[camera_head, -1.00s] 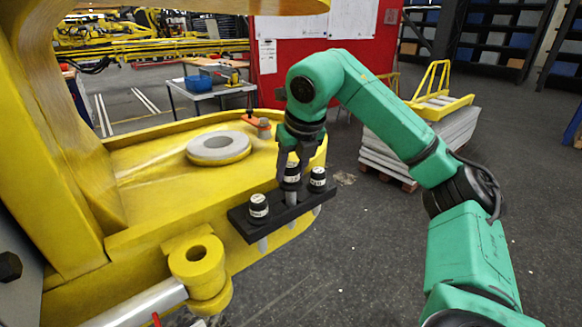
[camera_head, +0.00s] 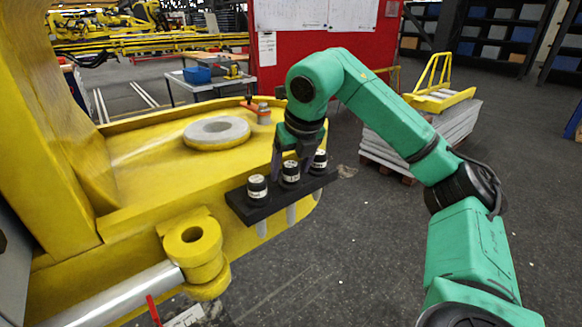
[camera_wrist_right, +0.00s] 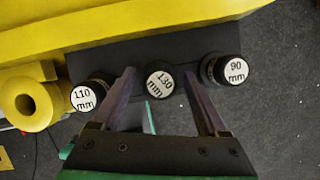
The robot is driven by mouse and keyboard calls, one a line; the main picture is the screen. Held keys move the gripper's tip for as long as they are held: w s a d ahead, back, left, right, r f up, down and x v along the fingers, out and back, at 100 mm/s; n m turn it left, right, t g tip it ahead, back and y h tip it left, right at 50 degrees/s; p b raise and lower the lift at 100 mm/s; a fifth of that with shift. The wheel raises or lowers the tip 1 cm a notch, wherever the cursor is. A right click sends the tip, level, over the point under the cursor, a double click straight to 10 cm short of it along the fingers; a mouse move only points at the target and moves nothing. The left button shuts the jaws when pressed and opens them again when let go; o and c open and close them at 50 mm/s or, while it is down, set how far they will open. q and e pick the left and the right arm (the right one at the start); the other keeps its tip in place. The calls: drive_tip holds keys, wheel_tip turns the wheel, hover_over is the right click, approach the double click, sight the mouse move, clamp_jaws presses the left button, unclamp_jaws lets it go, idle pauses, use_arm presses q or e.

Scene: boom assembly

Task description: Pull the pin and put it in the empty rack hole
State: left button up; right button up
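The black rack (camera_head: 246,211) is fixed along the edge of the yellow boom (camera_head: 150,165). Three black-capped pins stand upright in it in a row: the 110 mm pin (camera_head: 258,190) at left, the 130 mm pin (camera_head: 290,174) in the middle and the 90 mm pin (camera_head: 319,161) at right. Pale shanks show below the rack. My right gripper (camera_head: 291,166) is over the middle pin. In the right wrist view its fingers (camera_wrist_right: 160,75) are spread on either side of the 130 mm cap (camera_wrist_right: 159,83), with gaps. My left gripper is not in view.
A yellow lug with an empty bore (camera_head: 192,234) sits left of the rack, above a silver cylinder rod (camera_head: 135,292). A grey ring (camera_head: 217,131) lies on the boom top. A pallet stack (camera_head: 440,135) stands at right. The floor in front is clear.

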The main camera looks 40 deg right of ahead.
drive_tip(key=shift+s, duration=0.1)
drive_tip(key=shift+r, duration=0.35)
drive_tip(key=p+v, duration=0.8)
drive_tip(key=v, duration=0.6)
drive_tip(key=shift+a+f, duration=0.1)
drive_tip(key=shift+s, duration=0.1)
